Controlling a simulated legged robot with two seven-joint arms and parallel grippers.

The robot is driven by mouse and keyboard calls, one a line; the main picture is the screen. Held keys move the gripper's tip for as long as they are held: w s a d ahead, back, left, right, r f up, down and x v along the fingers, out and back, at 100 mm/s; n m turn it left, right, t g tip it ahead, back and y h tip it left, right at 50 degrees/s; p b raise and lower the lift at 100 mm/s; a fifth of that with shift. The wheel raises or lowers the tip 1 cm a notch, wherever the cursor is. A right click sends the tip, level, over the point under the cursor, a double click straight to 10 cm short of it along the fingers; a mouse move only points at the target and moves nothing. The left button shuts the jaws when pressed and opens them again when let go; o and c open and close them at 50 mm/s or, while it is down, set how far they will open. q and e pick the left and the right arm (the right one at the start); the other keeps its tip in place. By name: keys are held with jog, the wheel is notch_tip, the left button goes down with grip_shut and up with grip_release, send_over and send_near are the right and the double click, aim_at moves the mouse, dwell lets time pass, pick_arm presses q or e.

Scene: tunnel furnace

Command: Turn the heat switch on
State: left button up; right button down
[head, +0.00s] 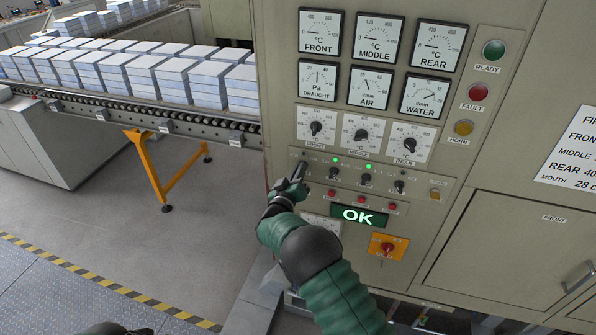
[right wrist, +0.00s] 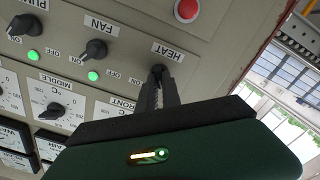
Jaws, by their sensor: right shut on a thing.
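The heat switch (right wrist: 158,71) is a small dark knob beside the HEAT label in the right wrist view, which sees the panel upside down. My right gripper (right wrist: 160,93) is shut on this knob, and its fingers cover most of it. In the head view my right gripper (head: 299,172) reaches up to the left end of the switch row. Which way the heat knob points is hidden. No lit green lamp shows at the heat switch. The fan switch (right wrist: 95,50) has a lit green lamp (right wrist: 93,76). My left gripper does not show.
The control panel (head: 281,107) carries gauges, dials, a green OK display (head: 358,215) and an orange-and-red rotary switch (head: 388,248). Red buttons sit close below the switch row. A roller conveyor (head: 180,118) with stacked blocks stands left, with open floor before it.

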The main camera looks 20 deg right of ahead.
jog(key=shift+d+r, duration=0.1)
jog(key=shift+d, duration=0.05)
jog(key=shift+s+d+r+m+b, duration=0.1)
jog(key=shift+m+b, duration=3.45)
jog(key=shift+b, duration=0.65)
jog(key=shift+d+r+m+b, duration=0.1)
jog(key=shift+m+b, duration=3.45)
jog(key=shift+b, duration=0.65)
jog(key=shift+a, duration=0.1)
jog(key=c, duration=1.5)
grip_release()
jog(key=shift+f, duration=0.1)
jog(key=shift+a+f, duration=0.1)
jog(key=shift+a, duration=0.05)
jog(key=shift+d+f, duration=0.1)
jog(key=shift+d, duration=0.1)
